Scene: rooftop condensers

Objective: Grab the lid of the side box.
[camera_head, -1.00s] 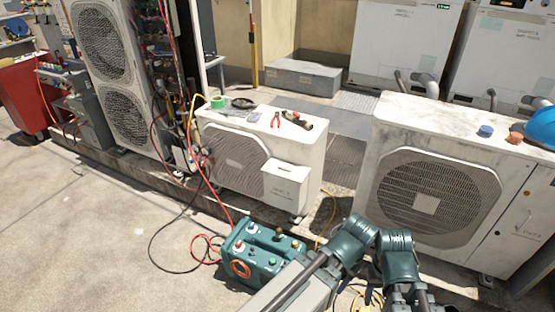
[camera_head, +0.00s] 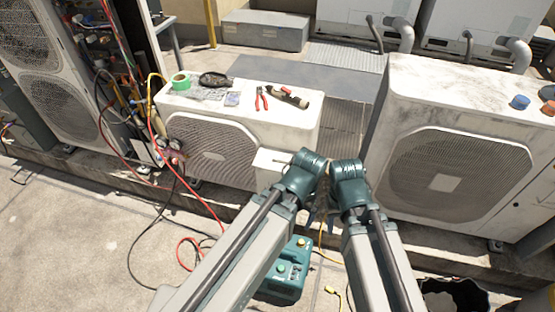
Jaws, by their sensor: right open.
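The white side box (camera_head: 266,171) is mounted at the front right corner of the small condenser (camera_head: 243,122). Its lid is on top, and my arm hides much of the box's right part. My right gripper (camera_head: 321,210) shows small and dark between the green arm joints, just right of the box and apart from it as far as I can tell. It is open, with nothing visible in it. My left gripper cannot be made out.
Pliers (camera_head: 262,98), a dark tool (camera_head: 289,97) and green tape (camera_head: 181,82) lie on the small condenser. A larger condenser (camera_head: 455,150) stands at the right. A teal machine (camera_head: 287,275) with hoses sits on the ground below my arm.

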